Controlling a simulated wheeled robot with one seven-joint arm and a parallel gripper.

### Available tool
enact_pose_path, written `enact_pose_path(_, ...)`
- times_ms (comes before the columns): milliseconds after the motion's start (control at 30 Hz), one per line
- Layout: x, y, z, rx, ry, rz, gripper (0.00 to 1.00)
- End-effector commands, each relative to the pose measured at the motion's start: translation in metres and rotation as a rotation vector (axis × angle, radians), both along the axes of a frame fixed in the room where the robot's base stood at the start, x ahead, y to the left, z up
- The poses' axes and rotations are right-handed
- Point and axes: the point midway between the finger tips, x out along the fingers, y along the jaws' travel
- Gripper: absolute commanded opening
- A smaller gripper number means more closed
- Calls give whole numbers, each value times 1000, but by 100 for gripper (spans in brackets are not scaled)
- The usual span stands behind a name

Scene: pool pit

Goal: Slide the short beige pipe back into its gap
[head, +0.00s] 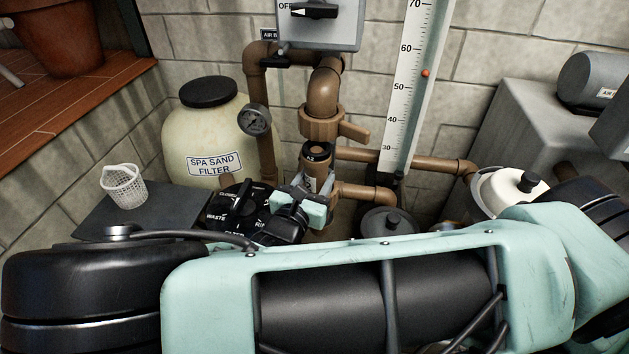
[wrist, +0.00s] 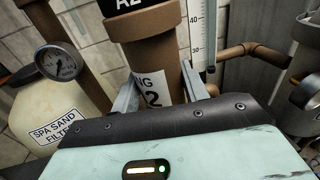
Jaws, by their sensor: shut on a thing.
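The short beige pipe (head: 315,163) looks brown, with a dark band near its top and a white label on its side. My gripper (head: 316,190) is shut on it, and the pipe stands close to upright. In the wrist view the two grey fingers (wrist: 162,88) flank the pipe (wrist: 160,50) at its label, which reads in part "NG 2". The pipe's top end shows just below the brown union (head: 321,124) with its side handle. I cannot tell whether they touch or line up. The pipe's lower end is hidden behind my gripper and arm.
A black multiport valve (head: 250,212) sits close left of my gripper. The sand filter (head: 212,135), gauge (head: 255,120) and a fixed brown pipe (head: 262,95) stand behind. A side pipe (head: 365,192) and the white ruler (head: 412,90) are close right. A white basket (head: 123,186) stands far left.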

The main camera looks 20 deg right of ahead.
Motion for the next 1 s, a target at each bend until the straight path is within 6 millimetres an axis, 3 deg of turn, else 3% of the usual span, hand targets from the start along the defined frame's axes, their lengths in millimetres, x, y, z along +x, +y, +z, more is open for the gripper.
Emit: enact_pose_path(1000, 19, -14, 1, 0, -1, 0, 24)
